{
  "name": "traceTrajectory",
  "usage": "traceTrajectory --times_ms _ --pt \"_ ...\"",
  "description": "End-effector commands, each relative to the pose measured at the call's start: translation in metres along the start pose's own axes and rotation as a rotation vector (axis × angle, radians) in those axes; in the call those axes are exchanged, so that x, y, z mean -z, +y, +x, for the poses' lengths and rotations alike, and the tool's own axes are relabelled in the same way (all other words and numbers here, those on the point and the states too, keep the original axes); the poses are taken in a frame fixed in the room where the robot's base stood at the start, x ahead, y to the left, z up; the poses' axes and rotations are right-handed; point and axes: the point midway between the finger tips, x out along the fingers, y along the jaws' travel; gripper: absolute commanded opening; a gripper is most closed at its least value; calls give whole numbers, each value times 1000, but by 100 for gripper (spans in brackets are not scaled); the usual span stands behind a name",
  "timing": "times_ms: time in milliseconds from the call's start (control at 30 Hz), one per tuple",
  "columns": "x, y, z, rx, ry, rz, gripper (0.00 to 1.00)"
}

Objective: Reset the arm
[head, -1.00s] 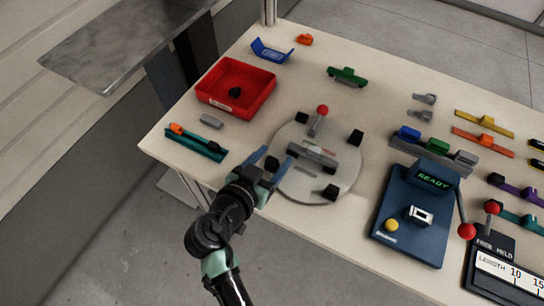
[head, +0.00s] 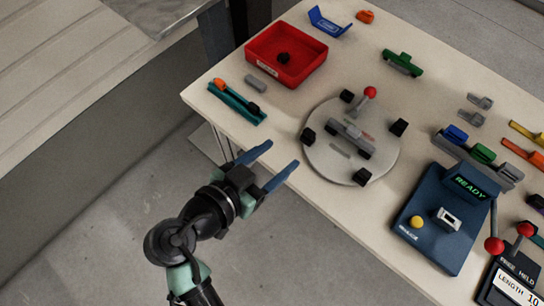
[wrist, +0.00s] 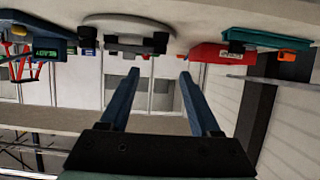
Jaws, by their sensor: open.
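My gripper (head: 268,166) is open and empty, with its two blue fingers apart. In the head view it is off the front edge of the table (head: 300,193), over the floor, left of and in front of the round grey turntable (head: 385,150). In the wrist view my fingers (wrist: 158,82) point toward the table, with nothing between them. The turntable also shows in the wrist view (wrist: 122,24).
A red bin (head: 262,62) with a dark piece in it and a teal strip (head: 240,106) lie at the table's left. A blue station reading READY (head: 440,220) with a red-knobbed lever stands at the right. Open floor (head: 120,200) lies left of my arm.

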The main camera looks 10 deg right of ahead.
Motion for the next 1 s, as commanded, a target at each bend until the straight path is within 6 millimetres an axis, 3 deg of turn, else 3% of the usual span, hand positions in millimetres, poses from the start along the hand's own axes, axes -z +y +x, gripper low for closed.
traceTrajectory --times_ms 167,767,867,967,1000 --pt "0 0 -9 0 0 1 63" --pt "2 -1 -8 3 0 2 63" --pt "25 -16 -9 54 -4 12 63" --pt "72 -47 -12 171 2 26 63" --pt "97 -61 -16 231 14 34 63"
